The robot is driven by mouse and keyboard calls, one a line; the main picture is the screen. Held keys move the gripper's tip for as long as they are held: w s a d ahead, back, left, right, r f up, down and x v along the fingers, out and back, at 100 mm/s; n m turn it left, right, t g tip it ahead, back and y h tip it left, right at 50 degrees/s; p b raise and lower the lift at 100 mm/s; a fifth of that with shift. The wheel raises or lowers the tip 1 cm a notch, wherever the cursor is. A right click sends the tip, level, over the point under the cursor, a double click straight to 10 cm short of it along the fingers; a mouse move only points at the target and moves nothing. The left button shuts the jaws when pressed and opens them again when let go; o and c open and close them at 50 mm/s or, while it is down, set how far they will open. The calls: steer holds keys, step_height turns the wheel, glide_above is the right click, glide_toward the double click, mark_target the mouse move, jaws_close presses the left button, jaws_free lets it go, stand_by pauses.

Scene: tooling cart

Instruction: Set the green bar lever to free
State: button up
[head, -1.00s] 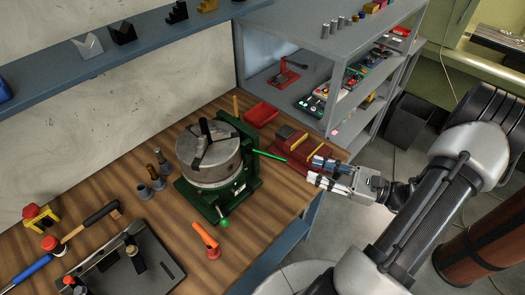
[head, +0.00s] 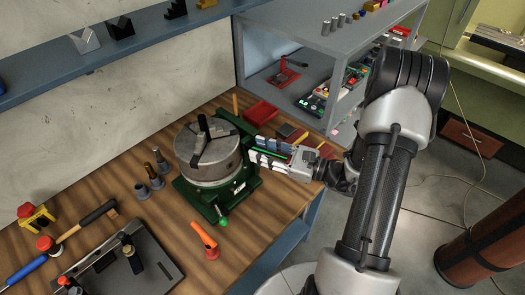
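The green bar lever (head: 270,153) sticks out to the right from the green rotary table (head: 217,204), which carries a grey three-jaw chuck (head: 208,165). My gripper (head: 254,161) is at the lever, reaching in from the right. One finger shows above the bar and one below it, with the green bar between them. The fingers look apart; contact with the bar cannot be told. A second green-knobbed handle (head: 223,222) is at the front of the rotary table.
A red vise (head: 322,149) is partly hidden behind my gripper. An orange-handled clamp (head: 204,238) stands in front, tool holders (head: 142,190) to the left. A grey shelf (head: 300,42) stands behind. Bench wood right of the orange clamp is clear.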

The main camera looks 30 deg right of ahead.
steer(key=shift+c, duration=0.5)
jaws_close()
stand_by(0.4)
